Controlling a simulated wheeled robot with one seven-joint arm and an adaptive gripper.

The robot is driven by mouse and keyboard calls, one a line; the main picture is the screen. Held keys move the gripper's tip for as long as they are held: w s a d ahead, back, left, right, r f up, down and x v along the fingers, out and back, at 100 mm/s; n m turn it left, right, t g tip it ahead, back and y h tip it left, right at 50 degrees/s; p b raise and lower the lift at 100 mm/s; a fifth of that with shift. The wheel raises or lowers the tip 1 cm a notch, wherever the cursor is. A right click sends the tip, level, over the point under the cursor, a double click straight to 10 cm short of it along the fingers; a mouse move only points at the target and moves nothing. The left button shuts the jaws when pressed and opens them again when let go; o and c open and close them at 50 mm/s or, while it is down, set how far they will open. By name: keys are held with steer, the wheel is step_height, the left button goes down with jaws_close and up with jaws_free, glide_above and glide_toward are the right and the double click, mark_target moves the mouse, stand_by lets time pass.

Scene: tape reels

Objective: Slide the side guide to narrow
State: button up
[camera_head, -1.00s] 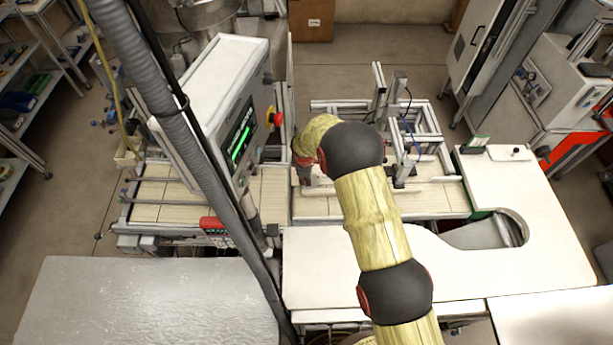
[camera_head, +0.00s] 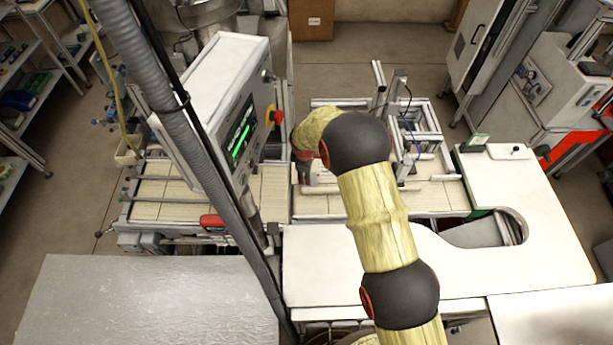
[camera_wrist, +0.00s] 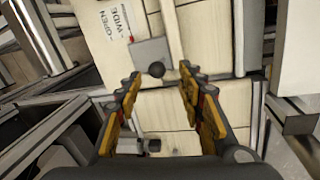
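In the wrist view, my gripper (camera_wrist: 160,76) is open, with its two yellow-and-black fingers apart. A white label reading "OPEN WIDE" (camera_wrist: 117,24) lies beside the plate. In the head view, a pale rail (camera_head: 345,189), which looks like the side guide, lies across the slatted conveyor (camera_head: 430,200). My arm hides the gripper and the knob there.
A control box with a green display (camera_head: 240,130) and a red button stands left of my arm. An aluminium frame (camera_head: 425,130) stands on the conveyor's right part. A white worktop (camera_head: 520,260) with a curved cutout is at the right.

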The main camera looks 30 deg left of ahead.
step_height(320, 180, up, 8)
steer(key=s, duration=0.1)
steer(key=shift+s+d, duration=0.25)
steer(key=shift+s, duration=0.05)
stand_by(0.4)
